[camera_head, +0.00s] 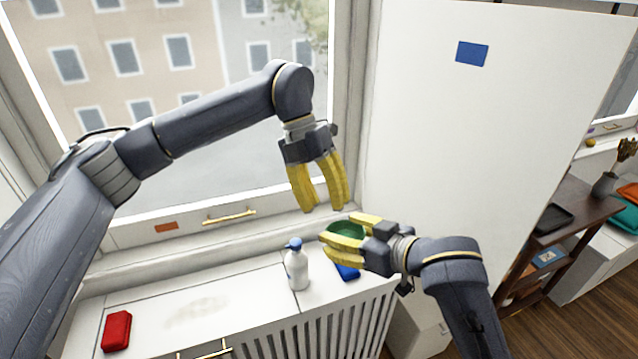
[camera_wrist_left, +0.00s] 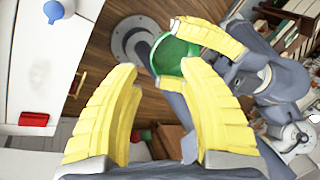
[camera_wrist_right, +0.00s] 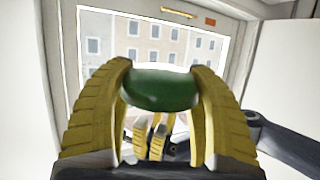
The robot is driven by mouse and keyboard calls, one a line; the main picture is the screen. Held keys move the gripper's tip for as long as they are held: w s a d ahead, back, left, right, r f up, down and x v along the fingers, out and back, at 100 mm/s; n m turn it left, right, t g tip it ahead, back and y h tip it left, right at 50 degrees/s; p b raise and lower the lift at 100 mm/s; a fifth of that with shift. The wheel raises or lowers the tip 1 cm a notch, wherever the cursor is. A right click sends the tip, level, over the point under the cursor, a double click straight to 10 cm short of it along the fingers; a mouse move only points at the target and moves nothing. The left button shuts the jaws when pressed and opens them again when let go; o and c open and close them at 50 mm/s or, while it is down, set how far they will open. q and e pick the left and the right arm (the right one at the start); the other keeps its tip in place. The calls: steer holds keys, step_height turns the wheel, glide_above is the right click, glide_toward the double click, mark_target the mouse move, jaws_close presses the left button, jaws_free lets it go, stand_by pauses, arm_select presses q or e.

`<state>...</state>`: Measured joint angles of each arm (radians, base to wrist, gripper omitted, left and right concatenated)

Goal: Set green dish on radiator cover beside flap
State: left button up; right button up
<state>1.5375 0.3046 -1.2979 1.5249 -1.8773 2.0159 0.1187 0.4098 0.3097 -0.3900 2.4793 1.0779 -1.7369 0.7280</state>
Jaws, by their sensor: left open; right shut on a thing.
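The green dish (camera_head: 347,229) is held in my right gripper (camera_head: 339,238), above the right end of the white radiator cover (camera_head: 250,285). In the right wrist view the dish (camera_wrist_right: 160,90) sits between both yellow fingers. My left gripper (camera_head: 322,204) is open and empty, just above and left of the dish, fingers pointing down. The left wrist view shows the dish (camera_wrist_left: 176,56) beyond the open fingers. A brass handle (camera_head: 205,352) and thin seams show on the cover's front part; the flap's full outline is unclear.
A white bottle with blue cap (camera_head: 297,266) and a blue item (camera_head: 347,271) stand on the cover below the dish. A red box (camera_head: 117,331) lies at its left end. A tall white panel (camera_head: 450,130) rises behind right.

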mark_target(335, 229)
arm_select(q)
steer(key=shift+x, duration=3.3)
steer(key=shift+s, duration=0.1)
jaws_close()
steer(key=shift+d, duration=0.1)
arm_select(e)
steer(key=o, duration=1.7)
